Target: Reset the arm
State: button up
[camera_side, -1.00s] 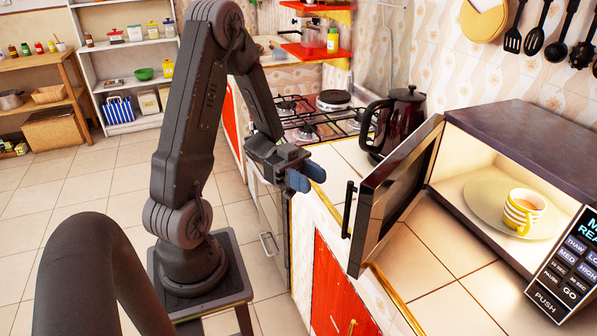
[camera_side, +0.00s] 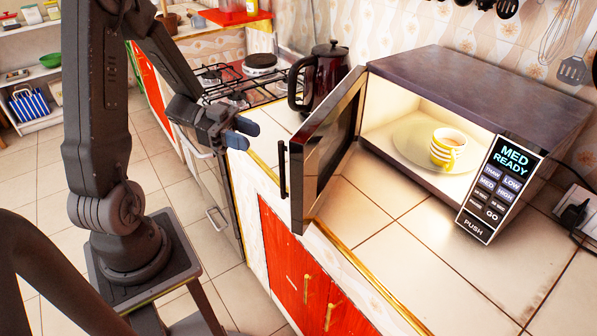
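My arm stands on a small dark stool at the left. My gripper (camera_side: 243,133) hangs in the air by the counter's front edge, left of the open microwave door. Its two blue-grey fingertips show a small gap and nothing is seen between them. The microwave (camera_side: 470,85) has its door (camera_side: 328,150) swung open towards my gripper, apart from it. Inside, a yellow-and-white striped cup (camera_side: 447,150) with a drink stands on the round plate (camera_side: 408,140). The microwave panel (camera_side: 502,185) reads "MED READY".
A dark red kettle (camera_side: 325,80) stands behind the door, beside the gas stove (camera_side: 240,82). The tiled counter (camera_side: 400,235) in front of the microwave is clear. A plug and cable (camera_side: 573,213) are at the right wall. Red cabinet doors (camera_side: 300,270) are below.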

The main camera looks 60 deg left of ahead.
jog(key=w+r+n+t+y, duration=0.5)
jog(key=w+r+n+y, duration=0.35)
jog(key=y, duration=0.65)
jog(key=s+d+n+g, duration=0.2)
jog(key=s+d+g, duration=0.2)
jog(key=s+d, duration=0.2)
jog(key=s+d+n+g+h, duration=0.1)
jog(key=s+d+g, duration=0.3)
jog(key=s, duration=0.6)
jog(key=shift+s+d+r+n, duration=0.3)
jog(key=shift+d+r+n, duration=0.15)
jog(key=shift+d+n, duration=0.5)
